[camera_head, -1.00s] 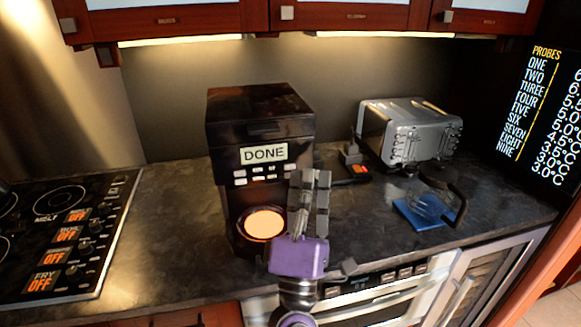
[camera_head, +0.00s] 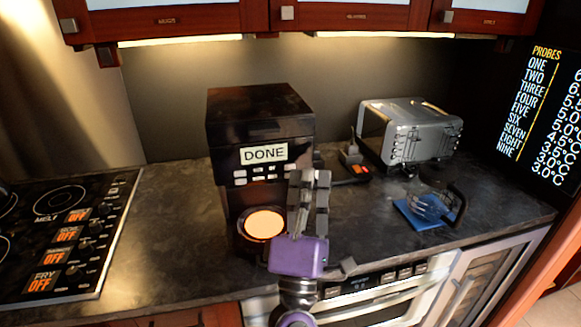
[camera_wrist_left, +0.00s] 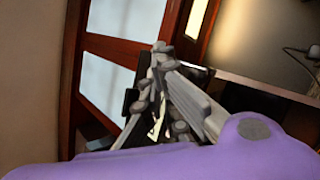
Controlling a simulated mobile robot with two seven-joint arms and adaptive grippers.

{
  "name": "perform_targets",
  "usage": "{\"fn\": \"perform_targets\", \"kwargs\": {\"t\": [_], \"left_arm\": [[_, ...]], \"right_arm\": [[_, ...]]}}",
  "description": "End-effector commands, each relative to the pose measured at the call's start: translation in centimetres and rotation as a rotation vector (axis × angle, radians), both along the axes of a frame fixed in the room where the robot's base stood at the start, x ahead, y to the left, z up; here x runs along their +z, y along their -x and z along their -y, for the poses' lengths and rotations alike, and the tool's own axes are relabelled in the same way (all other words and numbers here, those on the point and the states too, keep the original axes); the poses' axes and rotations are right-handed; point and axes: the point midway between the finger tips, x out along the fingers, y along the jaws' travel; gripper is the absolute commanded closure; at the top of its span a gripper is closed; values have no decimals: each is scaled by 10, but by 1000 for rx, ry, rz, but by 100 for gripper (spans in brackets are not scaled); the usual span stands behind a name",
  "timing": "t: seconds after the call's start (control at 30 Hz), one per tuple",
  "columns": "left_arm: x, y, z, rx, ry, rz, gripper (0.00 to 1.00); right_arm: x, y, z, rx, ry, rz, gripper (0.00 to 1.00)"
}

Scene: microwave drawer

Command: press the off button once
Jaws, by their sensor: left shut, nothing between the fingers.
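A black coffee machine (camera_head: 222,130) stands on the counter with a lit display (camera_head: 264,153) reading DONE. Small light buttons (camera_head: 262,174) sit in rows below the display; their labels are too small to read, so I cannot tell which is off. My left gripper (camera_head: 310,175) has a purple body and grey fingers. It is shut and empty, with its fingertips pointing up in front of the machine's right side, by the right end of the button rows. I cannot tell whether it touches. The left wrist view also shows its closed fingers (camera_wrist_left: 160,52).
An orange-lit round plate (camera_head: 264,224) is at the machine's base. A silver toaster (camera_head: 420,130) stands at the right, behind a glass jug (camera_head: 430,207) on a blue mat (camera_head: 407,216). A cooktop (camera_head: 100,235) is at the left. Cabinets (camera_head: 210,18) hang above.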

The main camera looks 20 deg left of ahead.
Motion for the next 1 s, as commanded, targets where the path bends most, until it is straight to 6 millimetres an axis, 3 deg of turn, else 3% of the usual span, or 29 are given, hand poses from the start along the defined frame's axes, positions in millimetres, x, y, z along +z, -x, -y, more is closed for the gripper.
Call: {"fn": "perform_targets", "kwargs": {"t": [1.0], "left_arm": [[0,-7,-5,0,0,0,100]], "right_arm": [[0,-1,-3,-8,-7,2,60]]}}
